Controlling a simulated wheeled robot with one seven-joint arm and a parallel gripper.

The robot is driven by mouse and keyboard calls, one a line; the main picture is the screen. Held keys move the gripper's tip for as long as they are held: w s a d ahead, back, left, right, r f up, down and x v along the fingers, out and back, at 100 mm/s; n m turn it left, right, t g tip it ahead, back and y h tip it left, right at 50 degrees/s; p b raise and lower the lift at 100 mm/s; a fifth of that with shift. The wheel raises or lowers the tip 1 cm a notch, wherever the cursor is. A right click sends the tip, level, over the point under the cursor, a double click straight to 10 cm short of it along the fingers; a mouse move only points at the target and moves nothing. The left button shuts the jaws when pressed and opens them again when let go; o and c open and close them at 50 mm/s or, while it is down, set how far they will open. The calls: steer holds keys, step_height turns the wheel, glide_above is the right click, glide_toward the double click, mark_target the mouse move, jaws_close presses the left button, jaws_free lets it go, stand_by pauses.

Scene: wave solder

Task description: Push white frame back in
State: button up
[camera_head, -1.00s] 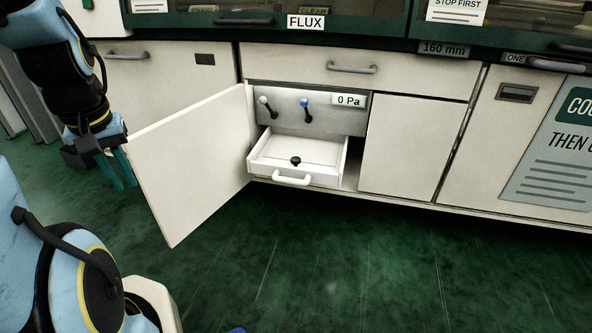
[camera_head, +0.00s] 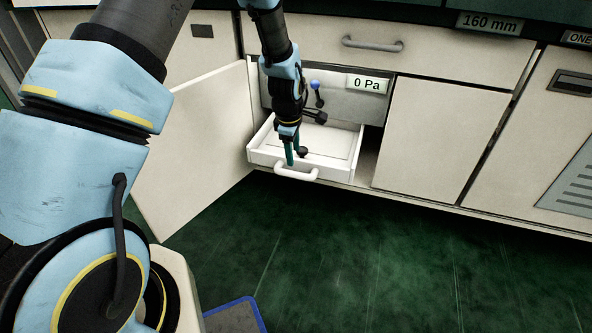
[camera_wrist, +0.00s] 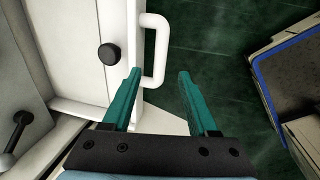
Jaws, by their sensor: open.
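The white frame (camera_head: 335,142) is a shallow drawer-like tray with a front handle (camera_head: 297,174) and a black knob (camera_head: 302,152). It sticks out of the open cabinet below the grey panel. My gripper (camera_head: 290,155) points down at the front left of the frame and hides part of it. In the wrist view my gripper (camera_wrist: 158,75) is open, with green fingers apart. The white handle (camera_wrist: 160,50) lies just beyond and between the fingertips, and the black knob (camera_wrist: 109,54) is to the left. I cannot tell whether the fingers touch anything.
The cabinet door (camera_head: 195,150) stands open to the left of the frame. Behind the frame, the panel carries a blue-tipped lever (camera_head: 316,90) and a "0 Pa" label (camera_head: 367,84). A closed cabinet door (camera_head: 440,135) is to the right.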

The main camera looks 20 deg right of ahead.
mark_target(295, 173)
steer(key=f, duration=0.3)
steer(key=w+f, duration=0.1)
steer(key=f, duration=0.2)
steer(key=d+f+b, duration=0.1)
steer(key=f, duration=0.2)
steer(key=shift+w, duration=0.15)
jaws_close()
stand_by(1.1)
